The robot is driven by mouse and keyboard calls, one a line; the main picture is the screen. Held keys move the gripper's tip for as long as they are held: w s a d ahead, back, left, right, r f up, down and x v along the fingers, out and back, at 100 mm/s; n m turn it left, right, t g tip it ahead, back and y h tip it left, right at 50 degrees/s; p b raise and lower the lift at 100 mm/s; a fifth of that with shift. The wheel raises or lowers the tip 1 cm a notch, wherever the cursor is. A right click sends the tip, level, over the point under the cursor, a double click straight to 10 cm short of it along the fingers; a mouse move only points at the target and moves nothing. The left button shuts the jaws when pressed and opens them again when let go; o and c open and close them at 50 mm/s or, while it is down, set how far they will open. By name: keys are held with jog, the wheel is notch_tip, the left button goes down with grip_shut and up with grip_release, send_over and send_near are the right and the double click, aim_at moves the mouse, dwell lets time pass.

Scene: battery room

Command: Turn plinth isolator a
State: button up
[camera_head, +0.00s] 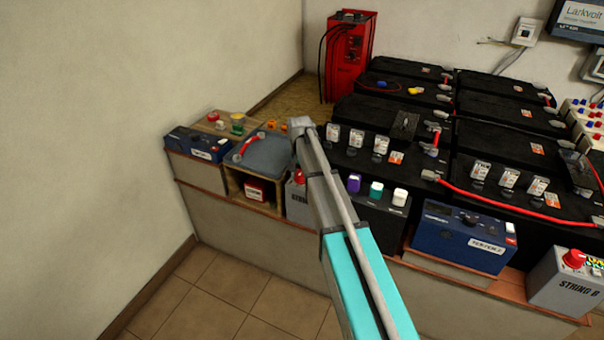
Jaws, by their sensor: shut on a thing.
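A grey box (294,209) with a red knob (299,176) on top stands on the plinth, just left of my arm. It matches the box marked STRING B at the right, so it looks like plinth isolator a. My arm covers its right side, and no label on it can be read. The knob's turned position is too small to tell. My teal and grey arm reaches up from the bottom, and its far end lies above and beyond the red knob in the picture. My gripper's fingers do not show, and whether they touch the knob is hidden.
The STRING B box (565,284) with its red knob (574,258) stands at the right. A blue unit (459,236) and black batteries (503,106) fill the plinth and the space behind. The tiled floor (233,304) in front is clear.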

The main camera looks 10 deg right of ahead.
jog(key=shift+s, duration=0.15)
jog(key=o, duration=1.1)
jog(key=shift+o, duration=0.2)
